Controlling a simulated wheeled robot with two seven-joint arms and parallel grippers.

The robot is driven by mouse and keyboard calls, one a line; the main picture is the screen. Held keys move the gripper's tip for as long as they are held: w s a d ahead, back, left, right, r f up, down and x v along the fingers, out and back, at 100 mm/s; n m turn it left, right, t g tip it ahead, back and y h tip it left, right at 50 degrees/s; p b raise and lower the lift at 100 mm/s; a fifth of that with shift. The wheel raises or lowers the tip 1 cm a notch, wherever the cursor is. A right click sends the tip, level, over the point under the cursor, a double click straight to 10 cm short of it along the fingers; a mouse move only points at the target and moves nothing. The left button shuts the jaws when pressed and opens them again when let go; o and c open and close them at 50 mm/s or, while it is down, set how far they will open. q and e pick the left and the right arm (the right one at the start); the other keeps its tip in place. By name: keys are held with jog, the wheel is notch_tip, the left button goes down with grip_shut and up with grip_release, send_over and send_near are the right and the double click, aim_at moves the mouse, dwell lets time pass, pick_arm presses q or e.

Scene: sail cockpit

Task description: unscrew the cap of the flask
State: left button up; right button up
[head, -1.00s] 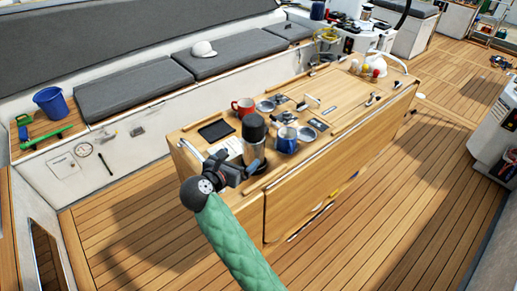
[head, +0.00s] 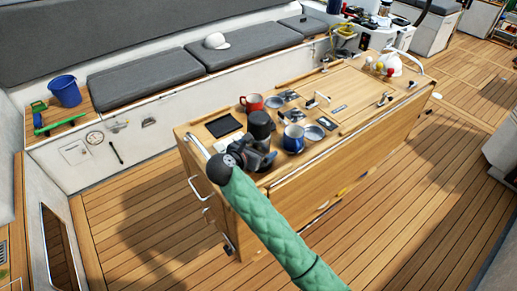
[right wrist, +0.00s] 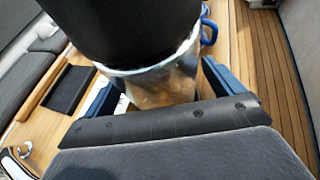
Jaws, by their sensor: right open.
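The flask stands on the wooden cockpit table; its black cap (head: 260,124) shows in the head view, and most of its body is hidden behind my gripper. In the right wrist view the black cap (right wrist: 128,28) fills the top, above the shiny metal body (right wrist: 168,84). My right gripper (head: 262,153) is at the flask's near side. In the right wrist view its blue fingers (right wrist: 160,88) stand open, one on each side of the metal body below the cap. I cannot tell whether they touch it. My left gripper is not in view.
A blue mug (head: 293,138) stands close to the right of the flask. A red mug (head: 252,102), a black tablet-like slab (head: 223,125) and small metal dishes (head: 314,132) lie around it. The table's near edge has a metal rail.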

aim_at(259, 125)
jog(key=shift+w+d+f, duration=0.15)
jog(key=shift+w+d, duration=0.05)
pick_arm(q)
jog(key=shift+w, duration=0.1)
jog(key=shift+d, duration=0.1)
pick_arm(e)
jog(key=shift+c, duration=0.2)
jog(key=c, duration=1.3)
jog(key=shift+r+p, duration=0.5)
jog(key=shift+r, duration=0.7)
jog(key=shift+c, duration=0.2)
notch_tip(259, 125, up, 3)
jog(key=shift+r+p, duration=0.1)
jog(key=shift+p, duration=0.4)
notch_tip(259, 125, up, 4)
jog(key=shift+f+p, duration=0.25)
jog(key=shift+p, duration=0.25)
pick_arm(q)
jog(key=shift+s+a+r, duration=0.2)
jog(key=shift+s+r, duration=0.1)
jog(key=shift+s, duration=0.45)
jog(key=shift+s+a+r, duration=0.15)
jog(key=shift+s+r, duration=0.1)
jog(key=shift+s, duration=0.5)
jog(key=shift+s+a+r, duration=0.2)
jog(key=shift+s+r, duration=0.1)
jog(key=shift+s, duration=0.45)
pick_arm(e)
jog(key=shift+r, duration=0.55)
